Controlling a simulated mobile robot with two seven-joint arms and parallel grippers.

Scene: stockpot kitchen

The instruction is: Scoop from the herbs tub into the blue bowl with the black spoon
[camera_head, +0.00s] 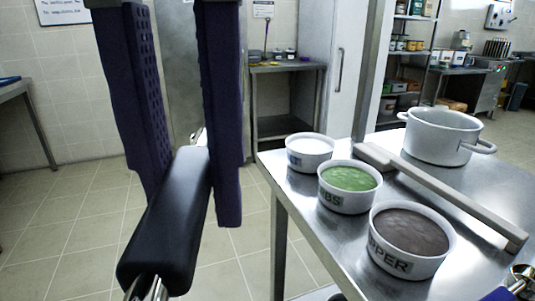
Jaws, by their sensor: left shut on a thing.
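My left gripper (180,150) hangs in close view at the left. It is shut on the black handle of the black spoon (160,240). A bit of the spoon's metal shaft shows at the bottom edge, and its scoop end is out of view. The herbs tub (345,202) is white with green contents and lettering ending in "BS". It stands on the steel table, to the right of my left gripper and apart from it. I cannot make out a blue bowl.
On the steel table (480,195), a pepper tub (408,268) and a white-filled tub (310,165) flank the herbs tub. A long pale bar (450,198) and a grey pot (440,150) lie beyond. Open floor lies left.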

